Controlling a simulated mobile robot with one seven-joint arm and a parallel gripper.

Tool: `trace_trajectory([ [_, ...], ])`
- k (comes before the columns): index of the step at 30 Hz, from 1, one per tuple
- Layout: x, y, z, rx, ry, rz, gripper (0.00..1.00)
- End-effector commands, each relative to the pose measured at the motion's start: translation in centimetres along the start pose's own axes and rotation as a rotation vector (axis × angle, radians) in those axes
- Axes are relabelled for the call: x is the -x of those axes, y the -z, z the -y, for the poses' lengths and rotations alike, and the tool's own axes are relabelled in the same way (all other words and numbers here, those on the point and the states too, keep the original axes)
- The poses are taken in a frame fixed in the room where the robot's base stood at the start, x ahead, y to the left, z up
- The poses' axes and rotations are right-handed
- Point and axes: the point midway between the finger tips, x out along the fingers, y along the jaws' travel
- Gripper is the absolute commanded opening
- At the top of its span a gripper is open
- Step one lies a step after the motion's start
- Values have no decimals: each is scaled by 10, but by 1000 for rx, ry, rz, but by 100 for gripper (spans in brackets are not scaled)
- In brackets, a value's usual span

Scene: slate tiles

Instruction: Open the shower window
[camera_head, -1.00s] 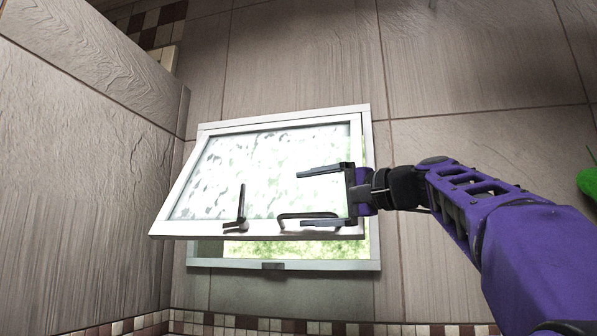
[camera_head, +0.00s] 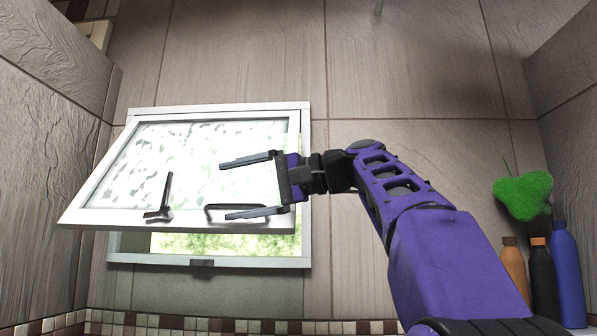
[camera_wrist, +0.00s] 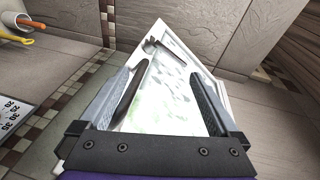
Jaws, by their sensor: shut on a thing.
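The shower window's white-framed sash (camera_head: 185,217) with frosted glass is tilted out from its fixed frame (camera_head: 290,262), its lower edge standing into the room. Greenery shows through the gap below. A dark lever (camera_head: 165,196) and a dark bar handle (camera_head: 250,207) sit on its lower part. My gripper (camera_head: 237,188) reaches in from the right, at the sash's right end. Its fingers are well apart, shut on the window; the lower finger lies along the bar handle. The wrist view shows the sash (camera_wrist: 170,100) between the fingers, the bar handle (camera_wrist: 130,92) beside the left one. Exact contact is unclear.
A tiled wall (camera_head: 42,190) is close to the sash's left corner. The wall between the window and bottles is clear.

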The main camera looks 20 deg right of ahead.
Motion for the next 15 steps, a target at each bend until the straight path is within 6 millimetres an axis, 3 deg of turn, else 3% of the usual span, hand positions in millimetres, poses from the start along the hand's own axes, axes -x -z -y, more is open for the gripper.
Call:
trace_trajectory([
  [3,12,-3,6,15,12,-16,45],
  [15,40,-6,-3,6,6,-16,45],
])
